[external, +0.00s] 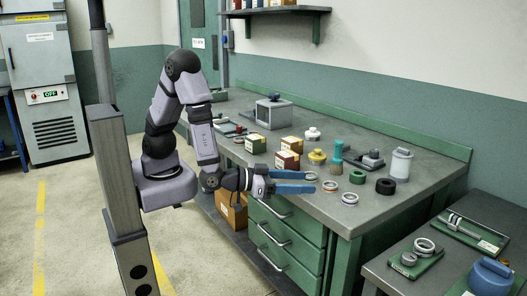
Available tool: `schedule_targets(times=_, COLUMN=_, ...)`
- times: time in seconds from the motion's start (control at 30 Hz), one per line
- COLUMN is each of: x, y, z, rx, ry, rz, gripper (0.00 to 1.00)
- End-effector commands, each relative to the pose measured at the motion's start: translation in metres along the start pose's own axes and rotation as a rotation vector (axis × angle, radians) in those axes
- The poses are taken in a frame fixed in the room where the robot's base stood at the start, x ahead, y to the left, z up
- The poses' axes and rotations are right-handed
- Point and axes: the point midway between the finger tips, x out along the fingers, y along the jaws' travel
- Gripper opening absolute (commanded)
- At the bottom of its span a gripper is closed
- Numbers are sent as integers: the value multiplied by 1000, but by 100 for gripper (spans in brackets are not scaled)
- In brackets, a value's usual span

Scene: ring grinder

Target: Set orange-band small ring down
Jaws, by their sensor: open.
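A small ring with an orange-red band (330,186) lies flat on the grey workbench (420,180), near its front edge. My gripper (314,182) is open, with its two blue fingers apart and pointing right. The fingertips are just left of this ring, and nothing shows between them. I cannot tell from this view whether they touch the ring or how high they are above the bench.
A pale ring (310,176) lies by the upper fingertip. A grey ring (349,198), a green ring (357,177) and a black ring (386,186) lie to the right. Boxes (287,160) and a yellow pot (317,157) stand behind. A lower bench (400,285) is at right.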

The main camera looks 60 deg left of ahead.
Motion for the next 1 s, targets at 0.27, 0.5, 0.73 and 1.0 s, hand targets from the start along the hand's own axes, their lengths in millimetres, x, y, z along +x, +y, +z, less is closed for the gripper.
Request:
schedule_targets(times=0.27, x=-8, y=0, z=-50, rx=-7, ry=4, rz=2, gripper=58)
schedule_targets(times=0.5, x=-13, y=0, z=-88, rx=-7, ry=4, rz=1, gripper=58)
schedule_targets(times=0.73, x=-15, y=5, z=-120, rx=-8, ry=-9, rz=18, gripper=58)
schedule_targets(times=1.0, x=6, y=53, z=-130, rx=-55, ry=-115, rz=188, gripper=58)
